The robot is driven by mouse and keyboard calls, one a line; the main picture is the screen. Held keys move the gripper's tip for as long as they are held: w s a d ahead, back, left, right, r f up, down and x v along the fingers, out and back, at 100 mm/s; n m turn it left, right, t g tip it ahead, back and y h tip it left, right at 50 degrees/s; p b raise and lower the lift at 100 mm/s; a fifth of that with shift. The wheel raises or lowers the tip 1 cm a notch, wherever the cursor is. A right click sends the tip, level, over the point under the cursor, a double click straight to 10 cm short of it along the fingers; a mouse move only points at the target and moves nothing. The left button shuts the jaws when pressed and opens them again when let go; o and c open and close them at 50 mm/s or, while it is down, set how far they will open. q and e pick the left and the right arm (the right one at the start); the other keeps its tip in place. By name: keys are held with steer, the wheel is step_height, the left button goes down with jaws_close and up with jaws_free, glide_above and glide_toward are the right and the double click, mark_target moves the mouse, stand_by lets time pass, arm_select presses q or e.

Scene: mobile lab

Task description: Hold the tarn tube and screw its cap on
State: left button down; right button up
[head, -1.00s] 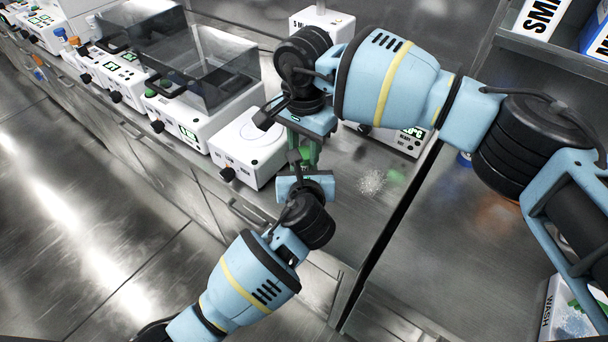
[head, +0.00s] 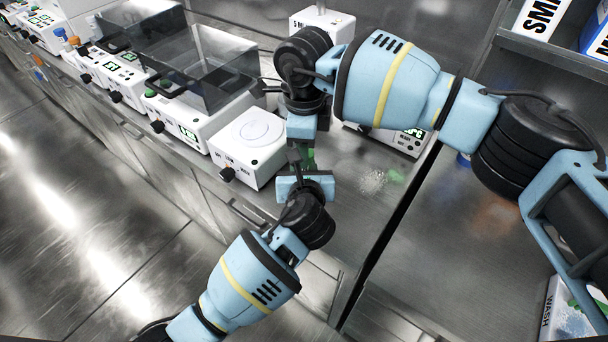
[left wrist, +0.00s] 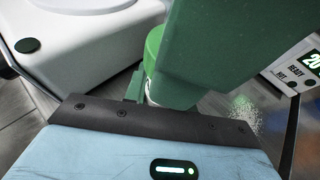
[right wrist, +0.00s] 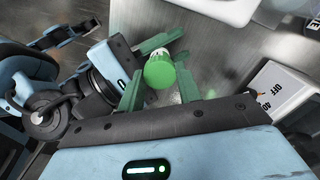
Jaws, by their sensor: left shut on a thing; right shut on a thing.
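The tube shows only as a small pale part in the left wrist view (left wrist: 150,80) and under the cap in the right wrist view (right wrist: 157,53); no name on it is readable. Its green cap (right wrist: 160,73) is over the tube's top, and its side shows in the left wrist view (left wrist: 153,45). How far it is threaded is hidden. My right gripper (head: 305,148) is shut on the cap from above. My left gripper (head: 307,168) is shut on the tube lower down. In the head view the arms and fingers hide most of both parts.
A white device with a round plate (head: 247,134) stands close on the left. A white device with a lit display (head: 412,138) stands behind on the right. A clear-lidded machine (head: 205,75) is farther left. The bench front (head: 345,225) is bare metal.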

steer(key=shift+m, duration=0.7)
steer(key=o, duration=1.1)
steer(key=shift+s, duration=0.1)
steer(key=shift+a+r, duration=0.1)
steer(key=shift+r, duration=2.2)
steer(key=shift+c, duration=0.6)
